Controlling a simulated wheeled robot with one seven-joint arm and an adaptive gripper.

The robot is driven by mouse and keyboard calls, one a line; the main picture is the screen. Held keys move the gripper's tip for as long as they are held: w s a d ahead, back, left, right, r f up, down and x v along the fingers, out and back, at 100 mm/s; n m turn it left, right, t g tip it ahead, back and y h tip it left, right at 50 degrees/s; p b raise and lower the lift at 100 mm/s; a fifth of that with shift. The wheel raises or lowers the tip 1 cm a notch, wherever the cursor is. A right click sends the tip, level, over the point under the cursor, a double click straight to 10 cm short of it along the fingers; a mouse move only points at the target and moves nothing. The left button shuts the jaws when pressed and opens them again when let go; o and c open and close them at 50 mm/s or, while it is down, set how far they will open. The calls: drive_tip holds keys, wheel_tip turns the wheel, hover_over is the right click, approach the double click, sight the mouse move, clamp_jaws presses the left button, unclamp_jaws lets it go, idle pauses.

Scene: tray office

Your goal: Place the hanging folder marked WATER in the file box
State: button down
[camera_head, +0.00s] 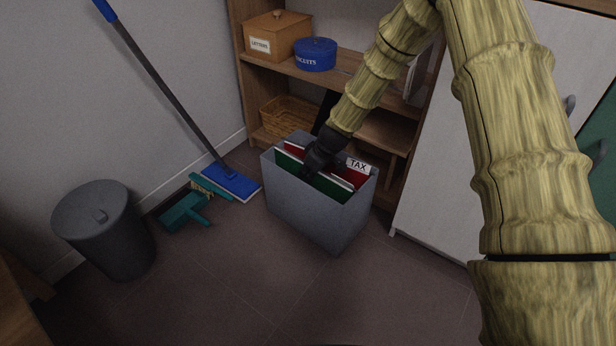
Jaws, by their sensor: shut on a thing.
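The grey file box (308,214) stands on the floor in the middle of the view, its top open. Inside it are a red folder (297,150) with a white tab marked TAX at its right part, and a green folder (330,187) along the near side. My gripper (309,173) is dark and points down at the box opening. It is shut on the green folder, which sits down inside the box. The fingertips are hard to make out against the folder. No tab marked WATER is readable; my gripper and arm cover part of the folders.
A wooden shelf (340,78) with a letters box (277,38), a blue biscuit tin (315,55) and a basket (288,116) stands behind. A mop (230,181), a dustpan (186,212) and a grey bin (105,232) are left. A white cabinet (440,170) stands right. The front floor is clear.

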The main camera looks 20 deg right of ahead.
drive_tip(key=c, duration=1.4)
unclamp_jaws()
drive_tip(key=p+v, duration=0.5)
drive_tip(key=v, duration=0.7)
drive_tip(key=shift+p, duration=0.4)
